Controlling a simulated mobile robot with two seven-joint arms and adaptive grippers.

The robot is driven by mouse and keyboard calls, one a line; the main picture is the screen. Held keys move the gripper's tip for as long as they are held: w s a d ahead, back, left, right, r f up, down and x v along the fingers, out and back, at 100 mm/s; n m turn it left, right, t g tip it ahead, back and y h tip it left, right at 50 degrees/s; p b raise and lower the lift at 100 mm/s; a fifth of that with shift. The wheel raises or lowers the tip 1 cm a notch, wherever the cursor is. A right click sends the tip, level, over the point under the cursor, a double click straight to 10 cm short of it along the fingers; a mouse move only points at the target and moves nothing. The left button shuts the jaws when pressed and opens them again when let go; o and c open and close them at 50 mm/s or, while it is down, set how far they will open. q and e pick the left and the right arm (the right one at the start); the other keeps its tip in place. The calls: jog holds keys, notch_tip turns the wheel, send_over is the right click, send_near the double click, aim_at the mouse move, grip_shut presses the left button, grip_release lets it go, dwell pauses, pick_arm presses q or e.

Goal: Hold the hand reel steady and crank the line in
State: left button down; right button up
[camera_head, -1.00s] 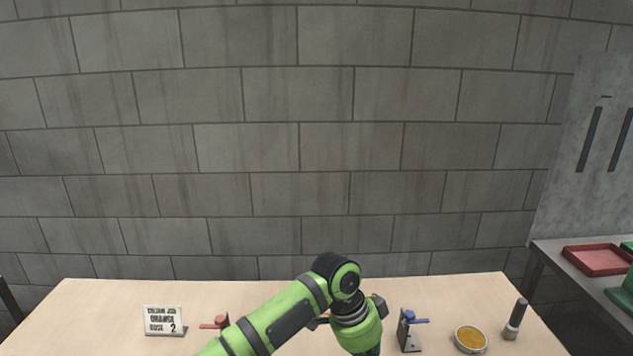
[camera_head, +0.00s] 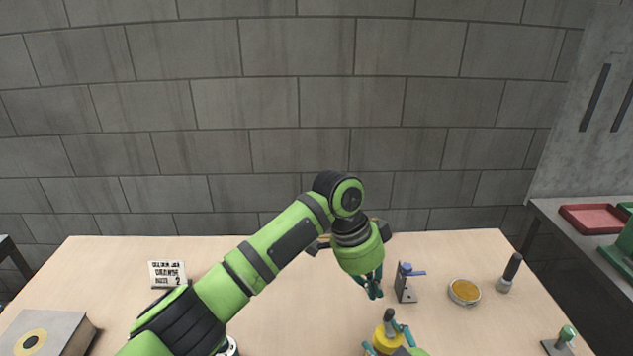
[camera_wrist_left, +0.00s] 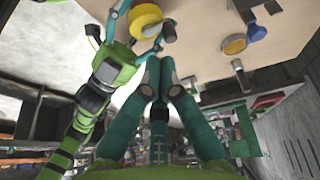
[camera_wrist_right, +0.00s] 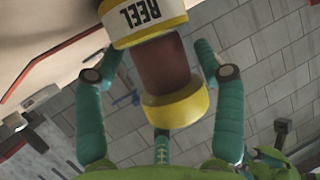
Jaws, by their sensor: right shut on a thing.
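The yellow hand reel (camera_head: 384,341) shows at the front edge of the head view, between the teal fingers of my right gripper (camera_head: 390,344). In the right wrist view the reel (camera_wrist_right: 165,65) has a lettered white band, a red-brown core and a yellow end. My right gripper is shut on it. A dark stub (camera_wrist_left: 169,33), perhaps the crank knob, stands out from the reel in the left wrist view. My left gripper (camera_head: 374,291) hangs above and behind the reel, apart from it. Its fingers are together and empty. Any line is not clear to see.
A grey stand with a blue lever (camera_head: 405,283), a round dish with yellow contents (camera_head: 464,291) and a dark-topped cylinder (camera_head: 510,272) stand right of my left gripper. A sign (camera_head: 167,273) and a box (camera_head: 45,334) are at left. A green-knobbed stand (camera_head: 562,341) is at front right.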

aim_at(390, 322)
pick_arm(q)
jog(key=s+a+f, duration=0.1)
jog(key=s+f, duration=0.3)
jog(key=f, duration=0.1)
jog(key=shift+s+f, duration=0.35)
jog(key=shift+s, duration=0.05)
dwell(0.7)
jog(key=shift+w+d, duration=0.25)
jog(key=shift+d, duration=0.3)
dwell(0.9)
jog(key=shift+w+a, duration=0.1)
jog(key=shift+w, duration=0.2)
dwell(0.3)
jog(key=shift+w+f, duration=0.1)
jog(key=shift+w, duration=1.15)
jog(key=shift+w, duration=0.3)
